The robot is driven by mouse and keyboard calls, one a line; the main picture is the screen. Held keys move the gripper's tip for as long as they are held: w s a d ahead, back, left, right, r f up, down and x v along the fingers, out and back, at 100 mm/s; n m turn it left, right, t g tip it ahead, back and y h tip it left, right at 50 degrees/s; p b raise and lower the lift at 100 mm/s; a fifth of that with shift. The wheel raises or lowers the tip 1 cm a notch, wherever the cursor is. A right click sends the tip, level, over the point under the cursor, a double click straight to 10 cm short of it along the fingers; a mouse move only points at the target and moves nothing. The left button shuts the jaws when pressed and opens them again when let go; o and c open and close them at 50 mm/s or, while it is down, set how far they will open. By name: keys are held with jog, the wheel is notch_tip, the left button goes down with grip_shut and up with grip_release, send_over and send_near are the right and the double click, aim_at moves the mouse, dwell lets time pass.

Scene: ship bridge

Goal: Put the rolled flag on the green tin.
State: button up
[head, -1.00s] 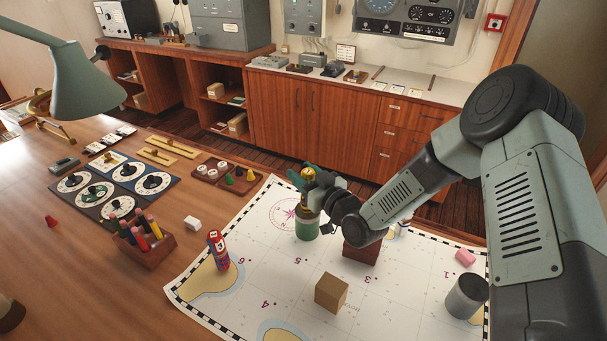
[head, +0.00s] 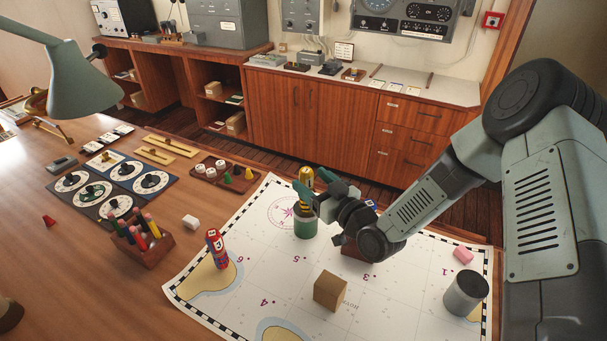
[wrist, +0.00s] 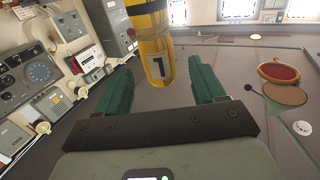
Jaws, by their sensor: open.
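The green tin (head: 305,228) stands upright on the chart in the head view. The yellow rolled flag (head: 306,174) stands upright above the tin, apparently on top of it; my gripper partly hides where they meet. My gripper (head: 314,186) is open at the flag, reaching in from the right. In the wrist view, the flag (wrist: 159,62) shows its number 1 label and lies between and beyond the spread green fingers (wrist: 156,85), with gaps on both sides. The tin is not visible there.
A red and blue roll (head: 216,250) stands on the chart (head: 240,290) at left. A cardboard box (head: 329,291) stands in front, a grey can (head: 466,294) at right. A dark red block (head: 356,253) is under my wrist. A pen holder (head: 146,246) stands farther left.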

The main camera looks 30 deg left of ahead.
jog(key=v, duration=0.7)
